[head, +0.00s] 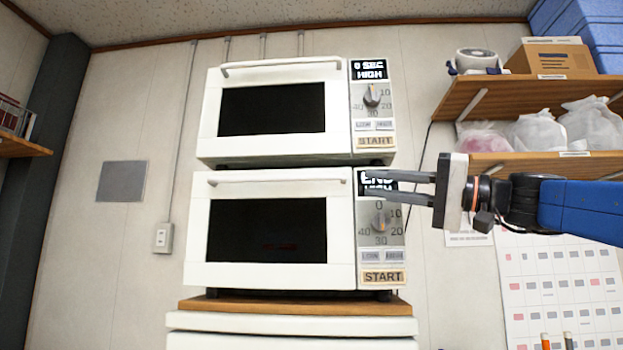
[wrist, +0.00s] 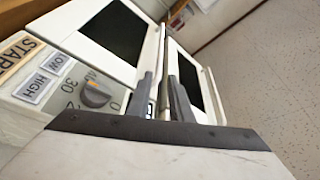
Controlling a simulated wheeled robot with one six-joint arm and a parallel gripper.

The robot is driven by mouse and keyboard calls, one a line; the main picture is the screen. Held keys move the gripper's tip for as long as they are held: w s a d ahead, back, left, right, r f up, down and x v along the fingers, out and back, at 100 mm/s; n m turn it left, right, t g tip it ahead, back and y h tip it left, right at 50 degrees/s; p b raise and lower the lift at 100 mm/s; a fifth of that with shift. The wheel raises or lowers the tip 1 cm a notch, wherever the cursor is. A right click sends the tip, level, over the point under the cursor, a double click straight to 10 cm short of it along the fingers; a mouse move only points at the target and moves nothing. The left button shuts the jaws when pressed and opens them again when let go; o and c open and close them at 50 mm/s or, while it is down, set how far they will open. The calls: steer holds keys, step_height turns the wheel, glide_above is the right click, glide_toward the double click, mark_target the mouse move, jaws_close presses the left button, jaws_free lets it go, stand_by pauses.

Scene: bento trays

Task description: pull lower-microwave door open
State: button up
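The lower microwave (head: 197,245) is white with a dark window, and its door (head: 270,275) looks closed. Its handle (head: 280,182) is a thin horizontal bar along the top of the door. In the wrist view the handle (wrist: 162,55) runs up the picture, its near end appearing between my fingers. My gripper (head: 366,184) reaches in from the right in front of the control panel, close to the handle's right end. In the wrist view my gripper (wrist: 158,74) has its fingers apart. I cannot tell whether a finger touches the handle.
The upper microwave (head: 205,135) stands directly above, with its own handle (head: 280,64). The lower dial (head: 380,220) is just below my fingers. Wooden shelves (head: 450,105) with bags and a box are at the right. The wall at left is mostly clear.

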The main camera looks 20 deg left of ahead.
mark_target(321, 178)
steer(key=x, duration=1.5)
steer(key=shift+w+a, duration=0.1)
jaws_close()
